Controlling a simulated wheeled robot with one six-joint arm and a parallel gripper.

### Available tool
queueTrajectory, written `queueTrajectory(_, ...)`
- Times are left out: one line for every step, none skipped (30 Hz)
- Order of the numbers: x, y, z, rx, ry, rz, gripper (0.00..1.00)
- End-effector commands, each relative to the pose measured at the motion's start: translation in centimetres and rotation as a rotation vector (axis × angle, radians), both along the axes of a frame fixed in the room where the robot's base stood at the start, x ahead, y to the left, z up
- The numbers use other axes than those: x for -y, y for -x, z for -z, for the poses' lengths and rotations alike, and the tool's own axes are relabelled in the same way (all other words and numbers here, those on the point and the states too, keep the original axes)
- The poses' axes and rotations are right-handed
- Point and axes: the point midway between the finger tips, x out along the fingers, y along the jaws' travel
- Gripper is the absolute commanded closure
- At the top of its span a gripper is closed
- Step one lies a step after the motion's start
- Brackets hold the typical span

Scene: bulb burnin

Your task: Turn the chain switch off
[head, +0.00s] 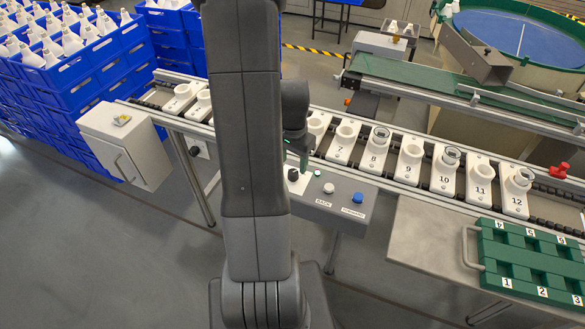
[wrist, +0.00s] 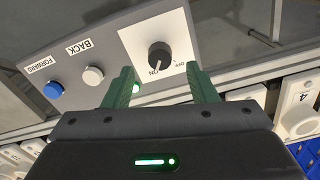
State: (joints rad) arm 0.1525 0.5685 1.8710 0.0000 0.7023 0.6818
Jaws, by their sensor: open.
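The chain switch is a black rotary knob (wrist: 159,56) on a light plate marked ON and OFF. In the wrist view its pointer mark appears turned to the ON label. In the head view the knob (head: 293,174) sits at the left end of the grey control box (head: 345,203). My gripper (wrist: 163,82) is open and empty, its green fingers apart, with the knob ahead of them and between their directions. I cannot tell any contact. In the head view my arm hides most of the gripper. A green lamp (wrist: 136,88) glows beside the left finger.
A white BACK button (head: 328,188) and a blue FORWARD button (head: 357,197) sit to the knob's right in the head view. Numbered white sockets (head: 411,158) line the conveyor behind. A green tray (head: 525,262) lies on the table at right. Floor is free at lower left.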

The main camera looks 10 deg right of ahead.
Motion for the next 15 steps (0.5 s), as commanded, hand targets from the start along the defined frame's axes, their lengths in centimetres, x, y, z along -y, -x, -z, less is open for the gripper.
queueTrajectory(0.0, 0.1, 0.9, -0.004, 0.000, 0.000, 0.48)
queueTrajectory(0.0, 0.1, 1.4, -0.005, -0.001, 0.000, 0.48)
queueTrajectory(0.0, 0.1, 1.9, -0.003, -0.001, 0.000, 0.48)
queueTrajectory(0.0, 0.0, 2.2, -0.003, 0.000, 0.000, 0.48)
queueTrajectory(0.0, 0.0, 2.6, -0.003, -0.001, 0.000, 0.48)
queueTrajectory(0.0, 0.0, 2.9, -0.003, 0.000, 0.000, 0.48)
queueTrajectory(0.0, 0.0, 3.2, -0.001, 0.000, 0.000, 0.48)
queueTrajectory(0.0, 0.0, 3.4, -0.001, 0.000, 0.000, 0.48)
queueTrajectory(0.0, 0.0, 3.6, -0.001, 0.000, 0.000, 0.48)
queueTrajectory(0.0, 0.0, 3.7, -0.001, 0.000, 0.000, 0.48)
queueTrajectory(0.0, 0.0, 3.9, 0.000, 0.000, 0.000, 0.48)
queueTrajectory(0.0, 0.0, 4.0, 0.000, 0.000, 0.000, 0.48)
queueTrajectory(0.0, 0.0, 4.0, 0.000, 0.000, 0.000, 0.48)
queueTrajectory(0.0, 0.0, 4.1, 0.000, 0.000, 0.000, 0.48)
queueTrajectory(0.0, 0.0, 4.1, 0.000, 0.000, 0.000, 0.48)
